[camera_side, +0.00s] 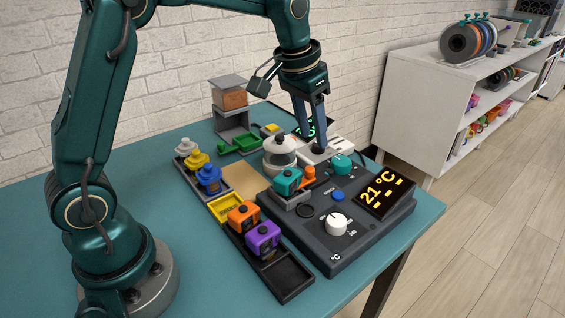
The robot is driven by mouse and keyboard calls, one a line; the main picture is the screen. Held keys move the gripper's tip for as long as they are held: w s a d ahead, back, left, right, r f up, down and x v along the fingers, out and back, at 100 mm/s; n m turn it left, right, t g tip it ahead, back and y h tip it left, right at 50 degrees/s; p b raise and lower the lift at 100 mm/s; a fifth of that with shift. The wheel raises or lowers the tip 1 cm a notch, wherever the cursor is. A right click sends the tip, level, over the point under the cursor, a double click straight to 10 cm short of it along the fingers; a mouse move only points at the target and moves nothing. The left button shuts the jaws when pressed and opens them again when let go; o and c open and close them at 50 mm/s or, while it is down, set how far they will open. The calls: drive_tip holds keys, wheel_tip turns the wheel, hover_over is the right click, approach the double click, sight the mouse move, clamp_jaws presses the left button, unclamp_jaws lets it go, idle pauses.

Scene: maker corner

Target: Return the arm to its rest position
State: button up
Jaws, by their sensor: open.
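My gripper (312,122) points down over the back right part of the teal table (70,212). Its two blue-grey fingers reach down behind the control box, beside a round white-lidded pot (281,150). A dark round knob on a pale panel (335,149) is close to the fingertips; I cannot tell whether they touch it. The gap between the fingers is hard to see at this angle, and nothing shows held in them. My arm is bent over the table from its base at the left.
A dark control box (370,228) with a white dial and a "21 °C" display (384,193) fills the table's right part. Orange (243,215) and purple blocks (263,238) sit in a black tray. Coloured knobbed pieces (208,178) stand in a row.

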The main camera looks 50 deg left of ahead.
drive_tip(key=s+d+r+t, duration=0.2)
drive_tip(key=s+r, duration=0.5)
drive_tip(key=s, duration=0.3)
drive_tip(key=s+f, duration=0.6)
drive_tip(key=s, duration=0.4)
drive_tip(key=shift+s+d, duration=0.2)
drive_tip(key=shift+d, duration=0.1)
